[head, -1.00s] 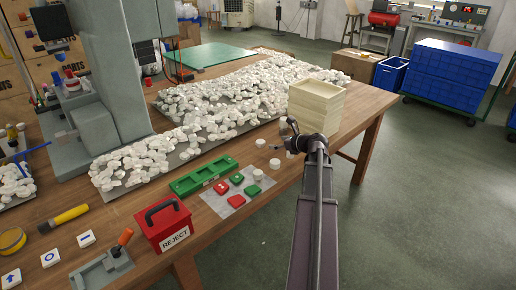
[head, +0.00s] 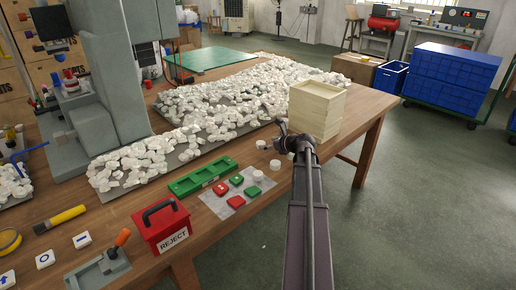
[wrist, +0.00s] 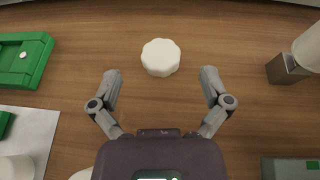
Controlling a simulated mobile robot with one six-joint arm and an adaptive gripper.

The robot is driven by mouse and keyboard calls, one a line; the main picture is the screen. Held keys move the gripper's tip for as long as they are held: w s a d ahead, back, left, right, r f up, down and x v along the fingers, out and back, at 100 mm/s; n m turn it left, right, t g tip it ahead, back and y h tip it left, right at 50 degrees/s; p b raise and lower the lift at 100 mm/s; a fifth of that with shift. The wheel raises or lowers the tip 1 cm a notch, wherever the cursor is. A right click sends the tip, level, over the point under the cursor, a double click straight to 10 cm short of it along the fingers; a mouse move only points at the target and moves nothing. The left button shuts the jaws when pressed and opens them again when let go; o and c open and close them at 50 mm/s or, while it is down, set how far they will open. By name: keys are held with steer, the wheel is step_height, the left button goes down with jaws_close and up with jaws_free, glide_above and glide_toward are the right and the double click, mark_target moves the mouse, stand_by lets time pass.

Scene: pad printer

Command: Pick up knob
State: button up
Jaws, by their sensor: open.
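A white round knob with a scalloped edge (wrist: 160,57) lies on the wooden table in the wrist view, just ahead of and between my fingertips. It appears to be the white knob (head: 261,144) left of my gripper in the head view. My gripper (wrist: 160,75) is open and empty, with one finger on each side and a gap to the knob. In the head view my gripper (head: 281,138) is above the table's right part, and its fingers are small and partly hidden by the arm.
Other white knobs (head: 275,164) lie nearby. A green tray (head: 203,176) and a grey sheet (head: 214,208) with red and green pieces lie to the left. A heap of white knobs (head: 220,100) covers the table behind.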

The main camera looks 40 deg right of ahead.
mark_target(261, 143)
steer(key=shift+b+x, duration=0.6)
steer(key=shift+x, duration=1.3)
steer(key=c, duration=0.9)
